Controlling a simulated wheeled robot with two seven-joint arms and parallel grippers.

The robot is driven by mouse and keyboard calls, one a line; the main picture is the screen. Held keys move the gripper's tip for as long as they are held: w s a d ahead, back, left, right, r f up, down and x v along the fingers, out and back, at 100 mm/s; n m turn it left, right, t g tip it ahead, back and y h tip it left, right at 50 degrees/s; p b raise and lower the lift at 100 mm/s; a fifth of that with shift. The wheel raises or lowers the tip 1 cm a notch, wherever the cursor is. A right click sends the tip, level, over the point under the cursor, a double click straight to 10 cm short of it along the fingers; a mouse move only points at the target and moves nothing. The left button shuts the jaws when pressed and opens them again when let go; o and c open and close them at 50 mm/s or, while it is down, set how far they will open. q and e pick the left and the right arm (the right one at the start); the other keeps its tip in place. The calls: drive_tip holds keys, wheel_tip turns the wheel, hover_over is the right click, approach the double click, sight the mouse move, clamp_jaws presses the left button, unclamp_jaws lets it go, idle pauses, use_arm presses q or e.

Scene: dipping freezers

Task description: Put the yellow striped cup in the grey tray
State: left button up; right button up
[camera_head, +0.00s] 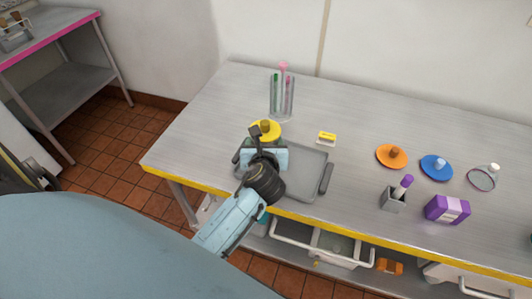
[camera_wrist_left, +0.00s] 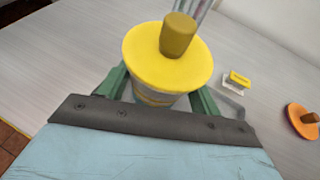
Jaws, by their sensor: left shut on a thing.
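The yellow striped cup has a wide yellow lid with a brown knob. It shows in the left wrist view (camera_wrist_left: 160,101), upright between the two green fingers, and only the yellow lid (camera_head: 272,130) shows clearly in the head view. My left gripper (camera_head: 262,152) is shut on the cup, and its fingers (camera_wrist_left: 160,92) clasp the cup's body below the lid. The grey tray (camera_head: 306,176) lies on the table, partly hidden by my left gripper and wrist. The cup is at the tray's far left side; I cannot tell whether it touches anything below. My right gripper is not in view.
A clear holder with coloured tubes (camera_head: 282,97) stands behind the cup. A small yellow-and-white block (camera_head: 326,138) lies behind the tray. Right of the tray are an orange lid (camera_head: 391,156), a blue lid (camera_head: 436,168), a grey pen holder (camera_head: 393,200) and a purple box (camera_head: 447,209).

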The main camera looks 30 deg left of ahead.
use_arm(q)
drive_tip(key=shift+f+b, duration=0.45)
drive_tip(key=shift+f, duration=1.25)
drive_tip(key=shift+f, duration=0.1)
drive_tip(key=o, duration=1)
drive_tip(key=shift+o, duration=0.2)
drive_tip(key=p+v, duration=0.1)
drive_tip(key=v, duration=1.1)
